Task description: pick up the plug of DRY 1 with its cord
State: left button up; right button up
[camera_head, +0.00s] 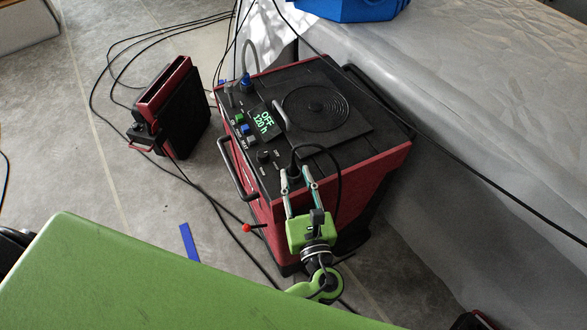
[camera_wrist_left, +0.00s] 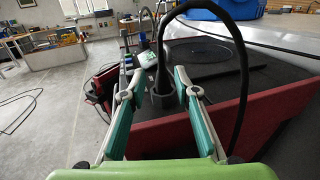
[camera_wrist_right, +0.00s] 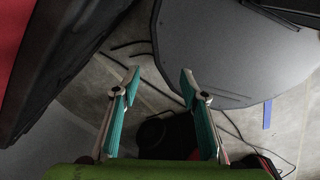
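A black plug (camera_head: 293,172) stands upright in the near edge of the top of a red and black machine (camera_head: 345,185). Its thick black cord (camera_head: 338,165) loops up and to the right. My left gripper (camera_head: 298,172) has one finger on each side of the plug. In the left wrist view the plug (camera_wrist_left: 162,90) shows between the fingertips (camera_wrist_left: 160,85), with small gaps visible, so the gripper looks open. I cannot read a DRY 1 label. My right gripper (camera_wrist_right: 159,78) is open and empty in the right wrist view, and out of the head view.
The machine's display (camera_head: 263,122) reads OFF 120 h. A blue connector (camera_head: 246,80) with a grey hose or cord sits at its back left. A smaller red and black unit (camera_head: 180,110) stands left. Black cords cross the floor. A covered bed-like surface (camera_head: 470,110) is at right.

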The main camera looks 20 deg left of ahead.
aim_at(294, 164)
pick_arm(q)
jog(key=shift+w+a, duration=0.2)
jog(key=shift+w, duration=0.25)
jog(key=b+x, duration=0.1)
jog(key=x, duration=0.3)
jog(key=shift+w, duration=0.2)
jog(key=shift+r, duration=0.1)
grip_shut()
pick_arm(e)
jog(key=shift+w+d+f, duration=0.55)
jog(key=shift+d, duration=0.1)
